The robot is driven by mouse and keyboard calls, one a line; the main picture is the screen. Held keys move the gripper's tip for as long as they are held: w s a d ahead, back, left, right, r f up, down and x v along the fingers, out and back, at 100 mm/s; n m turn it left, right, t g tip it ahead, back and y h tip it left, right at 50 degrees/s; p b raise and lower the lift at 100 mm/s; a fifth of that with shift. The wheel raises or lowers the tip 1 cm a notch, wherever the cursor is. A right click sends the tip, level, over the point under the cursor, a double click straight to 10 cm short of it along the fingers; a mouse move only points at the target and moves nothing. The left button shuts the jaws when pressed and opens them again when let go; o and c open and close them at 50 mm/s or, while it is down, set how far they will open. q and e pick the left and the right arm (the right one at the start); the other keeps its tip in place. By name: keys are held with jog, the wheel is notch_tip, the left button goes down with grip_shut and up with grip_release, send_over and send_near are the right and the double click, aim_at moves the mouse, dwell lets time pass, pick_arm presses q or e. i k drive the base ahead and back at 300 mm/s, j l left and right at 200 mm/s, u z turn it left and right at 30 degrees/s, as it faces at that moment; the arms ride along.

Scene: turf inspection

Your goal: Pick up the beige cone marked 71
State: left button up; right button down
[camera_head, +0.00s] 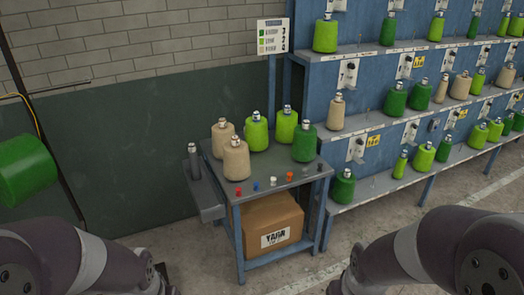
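Two beige cones stand on the small blue-framed table (275,190): a rear one (221,138) at the back left and a front one (236,162) close in front of it. More beige cones stand on the blue rack, among them one on the middle shelf (336,114) and some farther right (461,86). The numbers on the cones are too small to read, so I cannot tell which is marked 71. My arms enter at the bottom left and bottom right. Neither gripper shows.
Green cones (256,134) share the tabletop with small coloured pegs along its front. A grey side tray (207,200) juts out left. A cardboard box (272,222) sits below. The rack (365,70) adjoins on the right. A large green cylinder (25,169) is far left.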

aim_at(237, 163)
jog(key=i+l, duration=0.3)
jog(key=i, duration=0.2)
jog(key=i+l+z, duration=0.1)
jog(key=i+l, duration=0.5)
jog(key=i, duration=0.35)
jog(key=i+l, duration=0.3)
jog(key=i, duration=0.2)
jog(key=i+j, duration=0.2)
jog(key=i, duration=0.2)
jog(key=i+j+z, duration=0.15)
jog(key=i, duration=0.25)
